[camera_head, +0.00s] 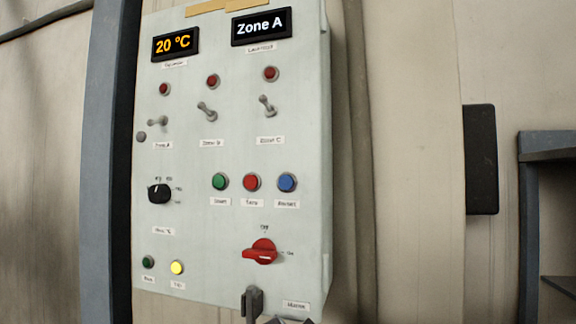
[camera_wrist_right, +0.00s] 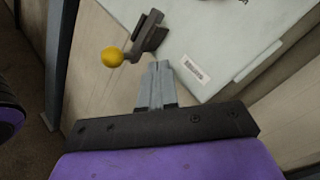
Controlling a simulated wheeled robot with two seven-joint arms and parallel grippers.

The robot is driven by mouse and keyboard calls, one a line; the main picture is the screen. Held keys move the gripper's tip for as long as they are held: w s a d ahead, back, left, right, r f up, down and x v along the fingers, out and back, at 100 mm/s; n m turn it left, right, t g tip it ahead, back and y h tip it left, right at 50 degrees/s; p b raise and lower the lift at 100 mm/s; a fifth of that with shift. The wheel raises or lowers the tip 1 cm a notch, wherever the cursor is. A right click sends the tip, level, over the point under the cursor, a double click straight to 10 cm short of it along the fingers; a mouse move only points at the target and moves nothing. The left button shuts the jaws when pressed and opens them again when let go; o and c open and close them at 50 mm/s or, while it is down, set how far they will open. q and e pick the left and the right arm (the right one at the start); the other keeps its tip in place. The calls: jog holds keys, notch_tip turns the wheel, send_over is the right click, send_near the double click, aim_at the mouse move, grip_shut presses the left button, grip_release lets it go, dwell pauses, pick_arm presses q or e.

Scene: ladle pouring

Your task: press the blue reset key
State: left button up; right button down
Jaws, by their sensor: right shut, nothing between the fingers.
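The blue reset key (camera_head: 287,183) is a round button in the middle row of the pale control panel (camera_head: 215,265), right of a red button (camera_head: 251,182) and a green button (camera_head: 220,182). A small label sits below it. My right gripper (camera_wrist_right: 159,68) is shut and empty in the wrist view. It is by the lower end of the panel, well below the blue key. Only its tips show at the bottom edge of the head view. The blue key is not visible in the wrist view. My left gripper is not in view.
A dark bracket (camera_head: 252,302) at the panel's lower edge carries a lever with a yellow ball (camera_wrist_right: 112,57), close to my right gripper. A red rotary switch (camera_head: 261,252) sits below the blue key. Toggles (camera_head: 207,111) and displays (camera_head: 261,26) are above. The space before the buttons looks clear.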

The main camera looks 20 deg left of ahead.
aim_at(284, 185)
jog(key=s+r+y+p, duration=0.1)
jog(key=s+r, duration=0.3)
jog(key=r, duration=0.6)
jog(key=s+r+m+t+y+p, duration=0.1)
jog(key=s+r, duration=0.3)
jog(key=r, duration=0.7)
jog(key=shift+s+r+m+y, duration=0.3)
jog(key=shift+s+y, duration=0.1)
jog(key=shift+y, duration=0.4)
jog(key=shift+w, duration=0.1)
jog(key=shift+w+d+f+p, duration=0.1)
jog(key=shift+w+p, duration=0.45)
jog(key=shift+w, duration=1.65)
jog(key=shift+w+d+p, duration=0.1)
jog(key=shift+w+p, duration=0.45)
jog(key=shift+w, duration=1.6)
jog(key=shift+w, duration=0.4)
